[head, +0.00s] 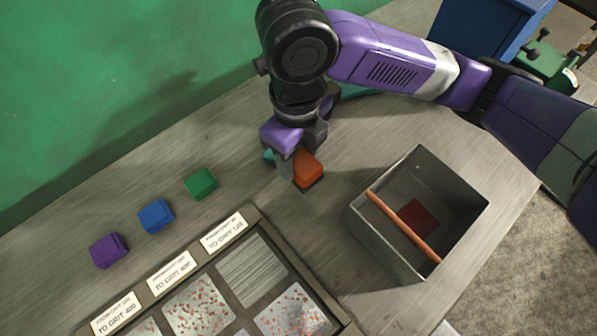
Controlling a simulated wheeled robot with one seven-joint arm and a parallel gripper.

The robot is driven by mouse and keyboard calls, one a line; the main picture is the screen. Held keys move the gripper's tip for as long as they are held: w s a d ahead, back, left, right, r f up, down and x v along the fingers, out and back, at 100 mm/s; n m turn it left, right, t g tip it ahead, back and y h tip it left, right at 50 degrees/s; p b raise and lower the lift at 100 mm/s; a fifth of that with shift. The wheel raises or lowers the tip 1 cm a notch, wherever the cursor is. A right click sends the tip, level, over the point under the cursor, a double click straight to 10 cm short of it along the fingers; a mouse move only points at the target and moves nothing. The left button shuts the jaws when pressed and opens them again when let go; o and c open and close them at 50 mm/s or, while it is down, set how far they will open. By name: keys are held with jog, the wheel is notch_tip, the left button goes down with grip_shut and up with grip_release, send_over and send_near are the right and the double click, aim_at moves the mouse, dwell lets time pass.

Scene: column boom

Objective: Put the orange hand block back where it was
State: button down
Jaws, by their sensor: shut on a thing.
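The orange hand block (308,167) has a dark underside and is at the middle of the worktop, left of the grey open bin. My gripper (298,160) points down from above and is shut on the orange block. Its fingers hide part of the block. I cannot tell whether the block touches the worktop or is just above it. A green block (201,184), a blue block (156,216) and a purple block (108,250) stand in a slanting row to the left. A small teal thing (268,156) shows behind my gripper, mostly hidden.
The grey bin (384,245) has an orange-brown bar across it and a dark red patch inside. A dark framed tray (262,222) with grit labels and speckled plates lies in front. A green wall (90,90) closes the back. A blue box (490,25) stands upper right.

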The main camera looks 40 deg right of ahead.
aim_at(298, 157)
jog(key=shift+f, duration=3.25)
jog(key=shift+f+b, duration=0.1)
jog(key=shift+b, duration=0.3)
jog(key=shift+f, duration=0.15)
jog(key=c, duration=0.6)
grip_release()
jog(key=shift+c, duration=0.2)
notch_tip(298, 157, up, 12)
jog(key=shift+w+r+p, duration=0.15)
jog(key=shift+r+p, duration=0.1)
jog(key=shift+p, duration=0.6)
